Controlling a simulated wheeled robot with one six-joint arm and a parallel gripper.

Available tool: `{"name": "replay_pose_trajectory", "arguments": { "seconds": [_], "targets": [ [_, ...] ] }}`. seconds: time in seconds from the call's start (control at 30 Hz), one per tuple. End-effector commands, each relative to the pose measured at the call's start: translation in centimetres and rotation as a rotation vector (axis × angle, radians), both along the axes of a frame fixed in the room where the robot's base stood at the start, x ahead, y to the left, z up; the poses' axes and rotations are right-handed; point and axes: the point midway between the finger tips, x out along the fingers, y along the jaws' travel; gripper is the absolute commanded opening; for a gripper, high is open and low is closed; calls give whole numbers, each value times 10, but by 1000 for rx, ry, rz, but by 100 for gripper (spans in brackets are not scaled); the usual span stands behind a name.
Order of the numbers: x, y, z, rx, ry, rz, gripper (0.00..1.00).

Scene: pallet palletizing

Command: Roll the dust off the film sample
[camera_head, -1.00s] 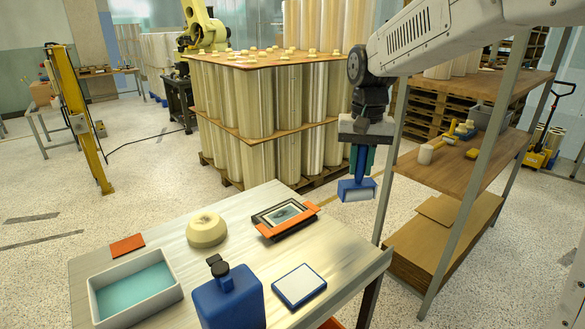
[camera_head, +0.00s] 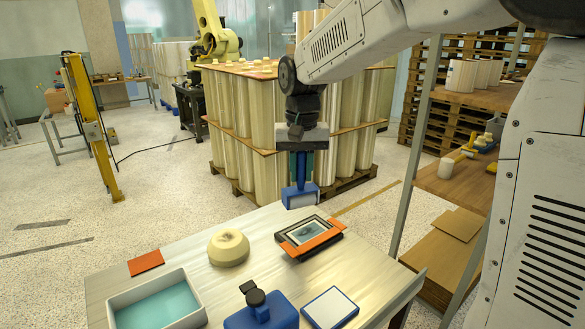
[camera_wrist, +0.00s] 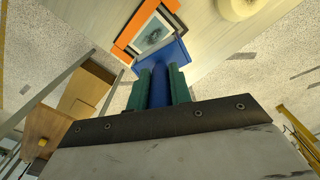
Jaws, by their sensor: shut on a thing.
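The film sample (camera_head: 307,233) lies in a dark frame with orange strips (camera_head: 318,246) on the table. It also shows in the wrist view (camera_wrist: 150,35), a dark smudge visible on it. My gripper (camera_head: 301,172) is shut on the blue handle of a roller (camera_head: 300,198), whose head is blue with a pale lower face. The green fingers close around the handle in the wrist view (camera_wrist: 160,88). The roller hangs upright just behind the film frame in the head view, seemingly above the table. Whether it touches anything cannot be told.
On the table (camera_head: 265,275) are a blue-edged white pad (camera_head: 330,307), a blue bottle (camera_head: 262,312), a cream round object (camera_head: 229,248), an orange piece (camera_head: 146,262) and a tray of teal liquid (camera_head: 158,305). A shelf (camera_head: 458,185) stands right; wrapped rolls (camera_head: 345,160) stand behind.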

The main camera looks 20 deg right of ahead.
Motion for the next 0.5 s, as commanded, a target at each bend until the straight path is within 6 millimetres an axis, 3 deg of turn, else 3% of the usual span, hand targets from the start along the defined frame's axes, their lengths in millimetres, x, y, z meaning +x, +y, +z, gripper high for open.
{"name": "replay_pose_trajectory", "arguments": {
  "seconds": [0.17, 0.5],
  "targets": [
    [0, -6, -8, 0, 0, -9, 0],
    [0, -6, -43, 0, 2, -8, 0]
  ]
}}
